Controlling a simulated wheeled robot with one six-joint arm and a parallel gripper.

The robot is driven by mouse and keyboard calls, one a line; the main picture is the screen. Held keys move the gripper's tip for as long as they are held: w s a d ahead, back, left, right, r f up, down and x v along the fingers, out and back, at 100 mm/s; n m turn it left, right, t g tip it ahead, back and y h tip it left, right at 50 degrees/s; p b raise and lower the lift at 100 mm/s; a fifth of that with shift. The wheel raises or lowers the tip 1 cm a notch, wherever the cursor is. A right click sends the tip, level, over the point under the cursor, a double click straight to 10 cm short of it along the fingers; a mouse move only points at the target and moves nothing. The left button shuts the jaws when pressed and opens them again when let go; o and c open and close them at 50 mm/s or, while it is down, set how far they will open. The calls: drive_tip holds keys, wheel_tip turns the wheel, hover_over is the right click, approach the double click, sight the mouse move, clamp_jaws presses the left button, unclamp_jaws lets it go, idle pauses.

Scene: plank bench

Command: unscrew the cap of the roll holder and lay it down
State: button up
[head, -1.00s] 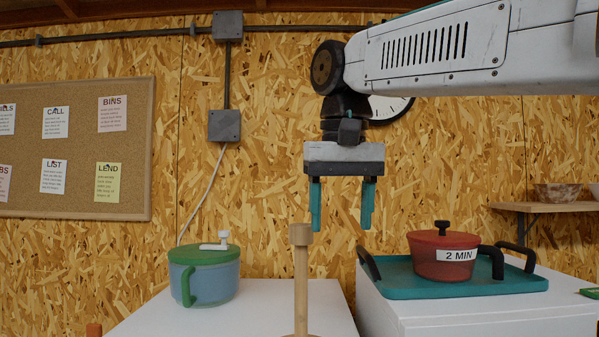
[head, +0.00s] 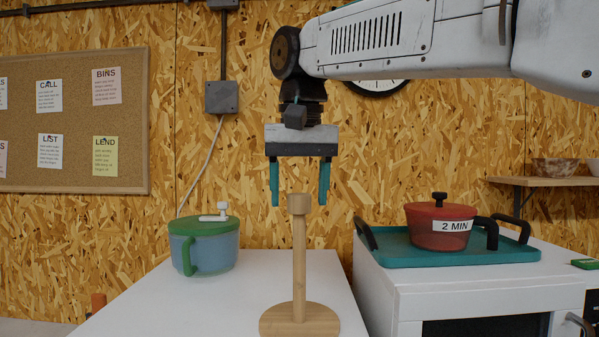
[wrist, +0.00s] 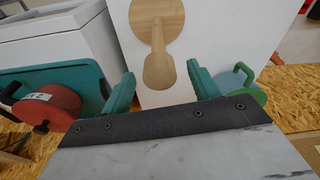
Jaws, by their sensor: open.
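The wooden roll holder (head: 299,262) stands upright on the white surface, with a round base and a thin post. Its cap (head: 299,204) is a wider wooden piece on top of the post. My gripper (head: 299,201) is open and empty, with its two teal fingers pointing down on either side of the cap in the head view. In the wrist view the cap (wrist: 158,72) shows between and beyond the fingertips of my gripper (wrist: 162,82), apart from both. The height left between fingers and cap is hard to judge.
A blue pot with a green lid (head: 204,244) stands left of the holder. At right, a teal tray (head: 400,262) carries a red pot (head: 437,228) labelled "2 MIN" on a white cabinet (head: 470,291). The white top (head: 205,308) in front of the blue pot is clear.

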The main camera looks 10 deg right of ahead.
drive_tip(key=shift+f, duration=0.1)
drive_tip(key=c, duration=1.1)
drive_tip(key=shift+n, duration=1.5)
drive_tip(key=shift+c, duration=0.2)
drive_tip(key=shift+n+y, duration=0.4)
drive_tip(key=shift+n, duration=1)
drive_tip(key=shift+d+n, duration=0.1)
drive_tip(key=shift+n, duration=1.3)
